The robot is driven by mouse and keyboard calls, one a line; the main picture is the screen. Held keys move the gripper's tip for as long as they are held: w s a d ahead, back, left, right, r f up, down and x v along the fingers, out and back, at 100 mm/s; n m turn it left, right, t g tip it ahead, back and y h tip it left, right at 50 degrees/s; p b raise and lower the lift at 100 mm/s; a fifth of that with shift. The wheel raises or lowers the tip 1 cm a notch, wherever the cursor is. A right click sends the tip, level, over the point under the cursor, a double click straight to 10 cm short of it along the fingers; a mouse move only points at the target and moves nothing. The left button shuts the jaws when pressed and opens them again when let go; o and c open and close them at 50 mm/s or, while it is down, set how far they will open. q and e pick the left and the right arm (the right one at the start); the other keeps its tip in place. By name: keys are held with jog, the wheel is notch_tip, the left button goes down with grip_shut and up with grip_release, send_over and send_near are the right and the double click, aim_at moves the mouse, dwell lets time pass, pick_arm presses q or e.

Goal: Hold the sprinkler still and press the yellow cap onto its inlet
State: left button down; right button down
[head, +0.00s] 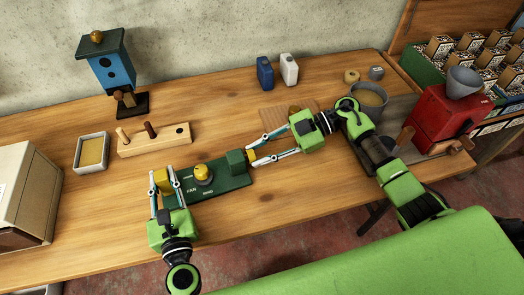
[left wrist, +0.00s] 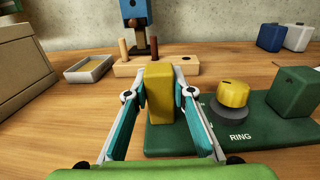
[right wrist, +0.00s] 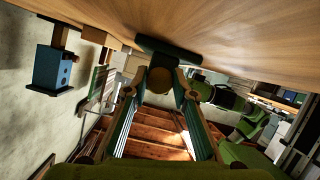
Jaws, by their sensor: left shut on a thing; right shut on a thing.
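The sprinkler's dark green base (head: 215,182) lies on the wooden bench. It carries a yellow block at its left end, a yellow knob (head: 203,172) on a dark ring in the middle, and a green block (head: 237,162) at its right end. My left gripper (head: 164,180) is shut on the yellow block (left wrist: 159,93), one finger on each side. My right gripper (head: 253,156) is shut on the small yellow cap (head: 251,155) at the green block's right face. The right wrist view shows the cap's round end (right wrist: 162,80) between the fingertips. Whether it is seated on the inlet is hidden.
Behind the sprinkler are a peg block (head: 155,140), a shallow tray (head: 91,152) and a blue birdhouse (head: 112,70). A cardboard box (head: 22,195) stands left. A bucket (head: 385,103) and a red grinder (head: 440,118) stand right. The bench front is mostly clear.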

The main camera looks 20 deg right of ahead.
jog(key=shift+s+a, duration=0.1)
jog(key=shift+a, duration=0.45)
jog(key=c, duration=1.6)
grip_release()
